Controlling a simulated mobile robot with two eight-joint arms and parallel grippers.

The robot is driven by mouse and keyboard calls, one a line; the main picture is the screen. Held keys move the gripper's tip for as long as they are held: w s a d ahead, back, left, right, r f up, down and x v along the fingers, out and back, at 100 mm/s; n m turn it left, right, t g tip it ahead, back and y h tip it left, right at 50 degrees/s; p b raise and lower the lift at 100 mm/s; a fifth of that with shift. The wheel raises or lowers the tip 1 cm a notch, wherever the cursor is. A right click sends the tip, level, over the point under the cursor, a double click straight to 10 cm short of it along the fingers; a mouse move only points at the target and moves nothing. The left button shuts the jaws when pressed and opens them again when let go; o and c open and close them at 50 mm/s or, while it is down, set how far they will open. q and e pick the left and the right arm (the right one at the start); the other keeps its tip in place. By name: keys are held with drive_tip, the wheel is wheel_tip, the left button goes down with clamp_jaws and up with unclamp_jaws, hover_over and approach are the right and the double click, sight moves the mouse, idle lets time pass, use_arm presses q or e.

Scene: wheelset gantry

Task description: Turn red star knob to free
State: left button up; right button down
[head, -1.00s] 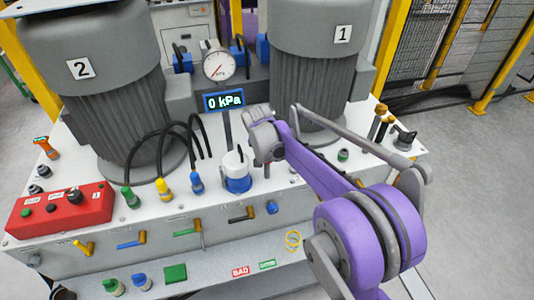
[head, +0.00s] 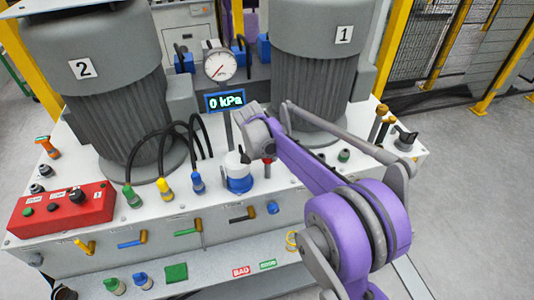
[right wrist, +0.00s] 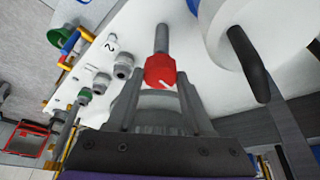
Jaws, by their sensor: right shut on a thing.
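The red star knob (right wrist: 160,70) sits on a grey stem on the white panel. In the right wrist view it is at the tips of my right gripper (right wrist: 160,92), with one finger on each side, and a small white mark shows on its face. In the head view a bit of the red knob (head: 267,161) shows just under my right gripper (head: 266,152), right of the white and blue canister. My right gripper is shut on the knob. The arm hides part of the panel behind it. My left gripper is not in view.
A white and blue canister (head: 238,174) stands close left of the knob. Grey motors 1 (head: 318,75) and 2 (head: 92,100) rise behind. The display (head: 226,100) reads 0 kPa. A red control box (head: 62,212) and hose couplings (head: 165,190) lie to the left.

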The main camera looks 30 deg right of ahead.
drive_tip(key=shift+c, duration=1.5)
unclamp_jaws()
drive_tip(key=v, duration=1.1)
drive_tip(key=shift+s+f+p, duration=0.1)
drive_tip(key=shift+p, duration=0.2)
drive_tip(key=s+a+f+n+t+y, duration=0.1)
drive_tip(key=s+a+f+n, duration=0.2)
drive_tip(key=s, duration=0.6)
drive_tip(key=s+a+f+n+t+y+p, duration=0.1)
drive_tip(key=s+a+f+n, duration=0.2)
drive_tip(key=s, duration=0.5)
drive_tip(key=s+a+f+n+t+y, duration=0.1)
drive_tip(key=s+a+f+n, duration=0.3)
drive_tip(key=s, duration=0.5)
drive_tip(key=shift+s+a+n+y, duration=0.3)
drive_tip(key=shift+a+n+y, duration=0.15)
drive_tip(key=shift+n, duration=0.45)
